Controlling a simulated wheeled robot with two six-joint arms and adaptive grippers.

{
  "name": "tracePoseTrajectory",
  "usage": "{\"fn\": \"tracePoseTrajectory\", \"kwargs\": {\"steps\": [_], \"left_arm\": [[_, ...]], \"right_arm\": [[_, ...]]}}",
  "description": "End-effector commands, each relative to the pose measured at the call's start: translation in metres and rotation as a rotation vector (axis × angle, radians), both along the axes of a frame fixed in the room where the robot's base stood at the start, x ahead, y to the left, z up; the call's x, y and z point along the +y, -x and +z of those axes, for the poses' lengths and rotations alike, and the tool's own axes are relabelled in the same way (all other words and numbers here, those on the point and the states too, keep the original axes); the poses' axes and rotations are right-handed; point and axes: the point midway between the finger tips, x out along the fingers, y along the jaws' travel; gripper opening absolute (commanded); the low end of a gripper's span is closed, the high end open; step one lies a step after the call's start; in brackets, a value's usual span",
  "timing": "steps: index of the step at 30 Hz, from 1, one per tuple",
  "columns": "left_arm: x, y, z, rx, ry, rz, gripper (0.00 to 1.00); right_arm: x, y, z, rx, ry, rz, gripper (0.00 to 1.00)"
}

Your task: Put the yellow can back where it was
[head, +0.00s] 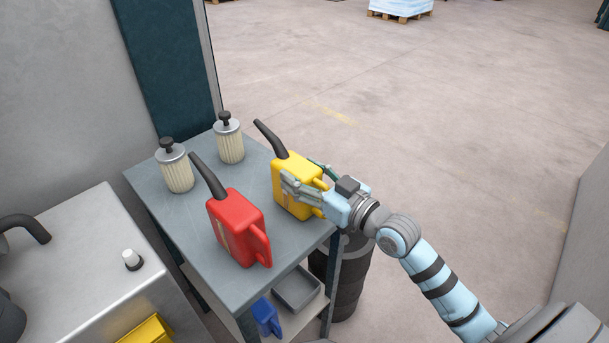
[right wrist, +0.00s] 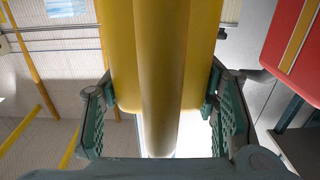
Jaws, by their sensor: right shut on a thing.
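The yellow can (head: 289,173) with a black spout stands upright at the right edge of the grey table top. I cannot tell if its base touches the table. My right gripper (head: 304,177) reaches in from the right and is shut on the can, one finger on each side around its handle. In the right wrist view the yellow can (right wrist: 205,40) and its handle fill the middle, between the two green-padded fingers of the right gripper (right wrist: 160,98). My left gripper is not in view.
A red can (head: 234,225) stands left of the yellow one. Two filters (head: 176,172) stand at the back of the grey table (head: 185,230). A dark drum (head: 347,275) stands beside the table. The lower shelf holds a tray (head: 297,287) and a blue item (head: 266,316).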

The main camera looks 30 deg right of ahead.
Motion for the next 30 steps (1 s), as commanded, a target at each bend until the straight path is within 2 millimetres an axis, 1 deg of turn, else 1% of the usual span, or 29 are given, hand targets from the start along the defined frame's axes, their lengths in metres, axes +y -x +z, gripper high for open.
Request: {"fn": "tracePoseTrajectory", "kwargs": {"steps": [1, 2, 3, 5, 14, 17, 20, 22, 26, 27, 30], "left_arm": [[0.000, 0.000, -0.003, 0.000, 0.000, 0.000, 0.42], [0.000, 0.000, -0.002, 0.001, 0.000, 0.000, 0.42], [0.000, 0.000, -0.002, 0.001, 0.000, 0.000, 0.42], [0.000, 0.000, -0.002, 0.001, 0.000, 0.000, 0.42], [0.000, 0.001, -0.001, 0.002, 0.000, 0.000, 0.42], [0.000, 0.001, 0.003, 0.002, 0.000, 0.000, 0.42], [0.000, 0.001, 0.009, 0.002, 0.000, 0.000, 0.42], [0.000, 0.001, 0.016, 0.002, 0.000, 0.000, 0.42], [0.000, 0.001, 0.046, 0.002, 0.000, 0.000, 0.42], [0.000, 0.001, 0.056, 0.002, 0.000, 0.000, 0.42], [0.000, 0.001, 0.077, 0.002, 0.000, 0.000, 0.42]], "right_arm": [[0.000, 0.000, -0.002, -0.002, 0.000, 0.000, 0.10], [0.000, 0.000, -0.002, 0.000, 0.000, 0.000, 0.58], [0.000, 0.000, -0.002, 0.000, 0.000, 0.000, 0.64], [0.000, 0.000, -0.002, 0.000, 0.000, 0.000, 0.74], [0.000, 0.000, -0.001, 0.000, 0.000, 0.000, 0.75], [-0.001, 0.001, 0.002, 0.002, 0.002, -0.001, 0.75], [-0.007, 0.014, 0.001, 0.006, 0.005, -0.004, 0.75], [-0.010, 0.028, 0.003, 0.006, 0.007, 0.001, 0.75], [-0.020, 0.060, 0.008, 0.010, 0.007, 0.003, 0.75], [-0.024, 0.067, 0.009, 0.009, 0.003, -0.001, 0.75], [-0.031, 0.088, 0.010, 0.008, 0.002, 0.000, 0.75]]}}
